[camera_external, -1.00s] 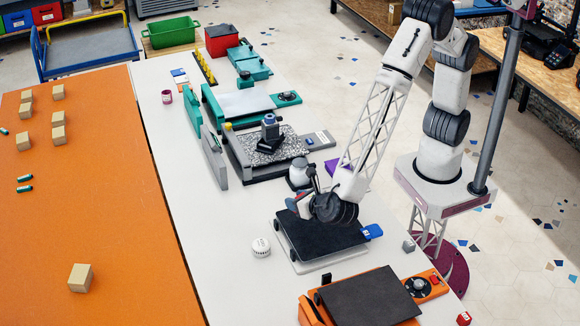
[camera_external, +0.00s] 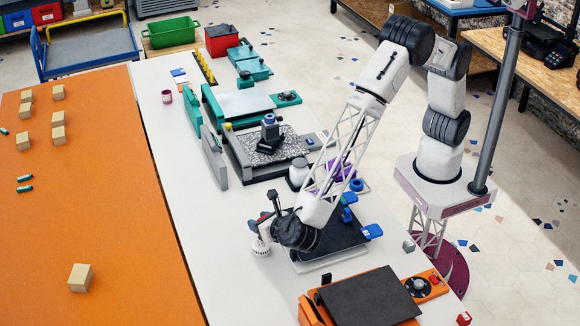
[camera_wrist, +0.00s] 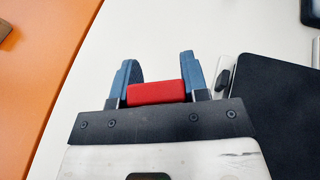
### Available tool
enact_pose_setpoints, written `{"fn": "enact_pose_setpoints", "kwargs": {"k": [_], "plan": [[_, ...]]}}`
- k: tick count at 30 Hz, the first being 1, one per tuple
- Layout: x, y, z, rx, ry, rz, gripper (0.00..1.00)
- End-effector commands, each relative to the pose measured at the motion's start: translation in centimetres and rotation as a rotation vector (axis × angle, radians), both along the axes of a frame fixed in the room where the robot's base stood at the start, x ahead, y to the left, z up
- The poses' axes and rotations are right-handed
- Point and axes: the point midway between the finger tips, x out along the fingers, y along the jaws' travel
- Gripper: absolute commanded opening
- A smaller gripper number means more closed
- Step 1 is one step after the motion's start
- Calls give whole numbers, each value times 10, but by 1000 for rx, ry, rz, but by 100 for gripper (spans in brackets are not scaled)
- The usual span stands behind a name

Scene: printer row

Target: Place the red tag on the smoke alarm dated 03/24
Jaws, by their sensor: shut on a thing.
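My gripper (camera_external: 257,227) is just above and beside a small round white smoke alarm (camera_external: 261,250) on the white table. The alarm's top is partly hidden by my gripper, and no date is legible. In the wrist view the blue fingers of my gripper (camera_wrist: 158,64) are shut on the red tag (camera_wrist: 153,93), which lies across between them. The alarm does not show in the wrist view. I cannot tell whether the tag touches the alarm.
A dark-topped press (camera_external: 340,238) stands right of the alarm under my arm. An orange press (camera_external: 312,310) is at the front. A white rounded jar-like thing (camera_external: 298,174) stands farther back. The table left of the alarm (camera_external: 205,240) is clear.

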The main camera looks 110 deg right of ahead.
Motion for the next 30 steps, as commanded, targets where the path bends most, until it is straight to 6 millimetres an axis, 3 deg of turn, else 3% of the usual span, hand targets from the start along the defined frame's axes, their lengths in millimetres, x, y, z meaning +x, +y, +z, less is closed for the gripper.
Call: {"fn": "enact_pose_setpoints", "kwargs": {"k": [18, 24, 30], "plan": [[13, 3, -1, 0, 0, 0, 19], [12, 3, -25, 1, 1, 3, 19], [12, 4, -36, 2, 0, 3, 19]]}}
